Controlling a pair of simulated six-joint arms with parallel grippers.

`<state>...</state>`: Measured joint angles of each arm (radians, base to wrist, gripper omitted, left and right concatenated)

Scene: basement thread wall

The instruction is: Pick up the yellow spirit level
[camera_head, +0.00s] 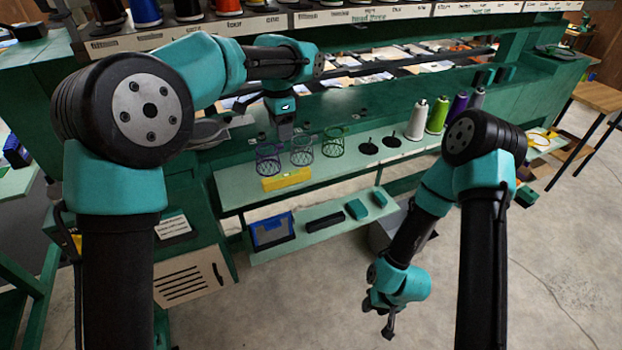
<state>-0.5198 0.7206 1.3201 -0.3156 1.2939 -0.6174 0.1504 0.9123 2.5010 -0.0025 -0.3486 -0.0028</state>
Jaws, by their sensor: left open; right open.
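The yellow spirit level (287,179) lies on the front edge of the pale green shelf of the machine, in front of the wire baskets. My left gripper (285,136) points down above and behind the level, near the baskets, apart from it. It is open and empty, though its fingers are small in this view. My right gripper (387,324) hangs low over the floor at the front right, well away from the level. It is open, with nothing seen in it.
Purple, grey and green wire baskets (302,150) stand just behind the level. White, green and purple thread cones (437,116) stand to the right on the shelf (345,171). A lower shelf holds a blue-framed tablet (272,231) and dark blocks. Thread spools (146,12) line the top.

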